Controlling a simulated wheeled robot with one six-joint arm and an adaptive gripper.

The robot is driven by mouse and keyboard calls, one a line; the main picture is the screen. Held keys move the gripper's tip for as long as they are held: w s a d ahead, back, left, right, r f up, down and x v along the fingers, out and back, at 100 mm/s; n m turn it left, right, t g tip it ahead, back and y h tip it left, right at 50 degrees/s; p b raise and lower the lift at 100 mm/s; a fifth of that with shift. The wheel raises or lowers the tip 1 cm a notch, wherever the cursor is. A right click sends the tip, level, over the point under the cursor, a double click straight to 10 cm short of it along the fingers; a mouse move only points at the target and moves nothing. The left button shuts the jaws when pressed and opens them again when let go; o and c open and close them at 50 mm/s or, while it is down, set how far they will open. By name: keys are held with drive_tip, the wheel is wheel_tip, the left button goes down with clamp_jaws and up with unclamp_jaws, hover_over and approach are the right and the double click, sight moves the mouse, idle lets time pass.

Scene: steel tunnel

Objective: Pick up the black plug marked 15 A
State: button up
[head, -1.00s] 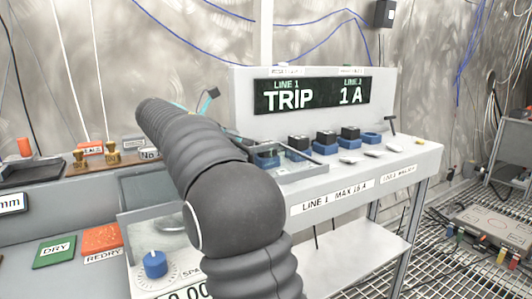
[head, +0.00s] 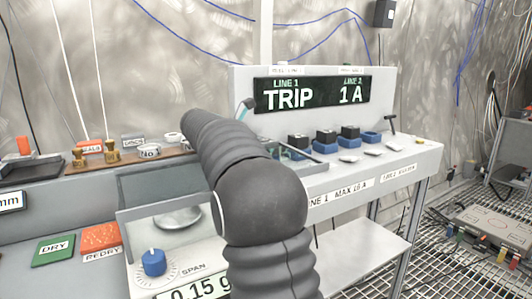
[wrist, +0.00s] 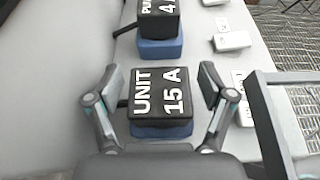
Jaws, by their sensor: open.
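The black plug marked UNIT 15 A (wrist: 160,95) sits on a blue base (wrist: 160,130) in the middle of the wrist view. My gripper (wrist: 159,78) is open, with one finger to the left and one to the right of this plug. Gaps show between the fingers and the plug's sides, and nothing is held. In the head view my arm hides the gripper, and I cannot tell which plug there is the 15 A one.
Another black plug (wrist: 157,20), on its own blue base, stands just beyond in the wrist view. White tags (wrist: 232,41) lie to the right. A grey frame (wrist: 268,125) rises close to the right finger. The display (head: 311,95) reads TRIP and 1 A.

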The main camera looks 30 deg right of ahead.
drive_tip(key=c, duration=1.3)
drive_tip(key=shift+c, duration=0.2)
drive_tip(key=shift+r, duration=0.15)
